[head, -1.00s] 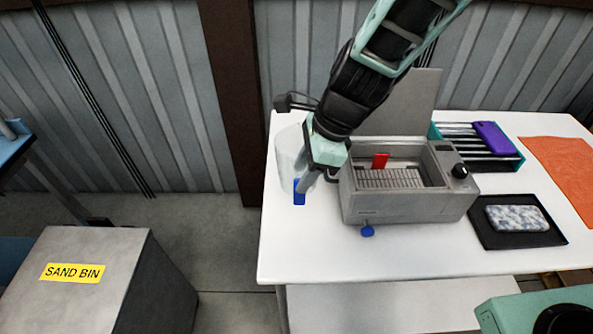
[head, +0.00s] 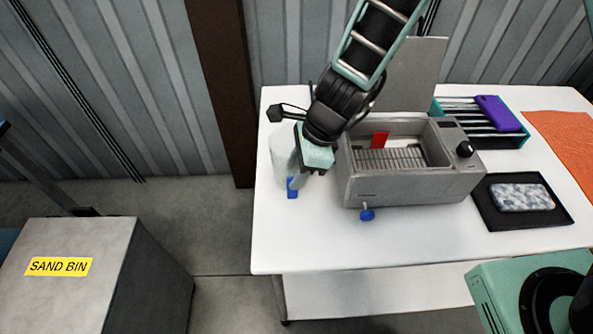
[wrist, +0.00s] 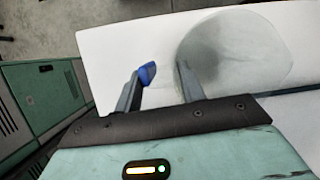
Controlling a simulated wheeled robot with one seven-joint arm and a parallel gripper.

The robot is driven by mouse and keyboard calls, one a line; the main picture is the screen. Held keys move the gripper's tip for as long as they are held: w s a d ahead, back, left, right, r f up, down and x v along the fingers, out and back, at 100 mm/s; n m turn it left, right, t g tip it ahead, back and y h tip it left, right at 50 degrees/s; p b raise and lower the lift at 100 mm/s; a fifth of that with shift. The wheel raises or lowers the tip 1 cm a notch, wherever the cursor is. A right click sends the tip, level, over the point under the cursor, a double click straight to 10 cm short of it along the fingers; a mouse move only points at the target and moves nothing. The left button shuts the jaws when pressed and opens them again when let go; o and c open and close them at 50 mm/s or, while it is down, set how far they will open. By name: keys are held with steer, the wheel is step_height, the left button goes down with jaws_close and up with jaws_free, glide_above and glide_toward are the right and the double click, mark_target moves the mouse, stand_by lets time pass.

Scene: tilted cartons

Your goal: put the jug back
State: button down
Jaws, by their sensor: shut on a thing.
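The jug (head: 281,153) is a pale, see-through round vessel at the left end of the white table, with a blue part (head: 292,187) low on its near side. My gripper (head: 303,176) is at the jug's right side and is shut on it, apparently at its handle; the exact grip is hard to make out. In the wrist view the jug (wrist: 240,48) lies to the right of my fingers (wrist: 158,85), and the blue part (wrist: 147,73) shows by the left fingertip. I cannot tell whether the jug's base touches the table.
A grey bath (head: 410,187) with its lid raised stands right of the jug, with a red piece (head: 380,140) inside and a blue tap (head: 367,215) in front. A slotted rack (head: 522,137), black tray (head: 488,218) and orange cloth (head: 565,140) lie farther right. The table's front left is clear.

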steer(key=shift+f, duration=0.2)
steer(key=c, duration=0.8)
jaws_free()
steer(key=shift+c, duration=0.2)
steer(key=p+v, duration=0.3)
steer(key=v, duration=0.9)
steer(key=s+d+r+n+h, duration=0.1)
steer(key=s+d+r+n, duration=0.2)
steer(key=s+n, duration=0.5)
steer(key=s+d+r+n+h, duration=0.2)
steer(key=s+n, duration=0.7)
steer(key=n, duration=0.8)
step_height(320, 180, up, 2)
steer(key=shift+s+d+r+h, duration=0.1)
steer(key=shift+s+d+h, duration=0.2)
steer(key=shift+d, duration=0.5)
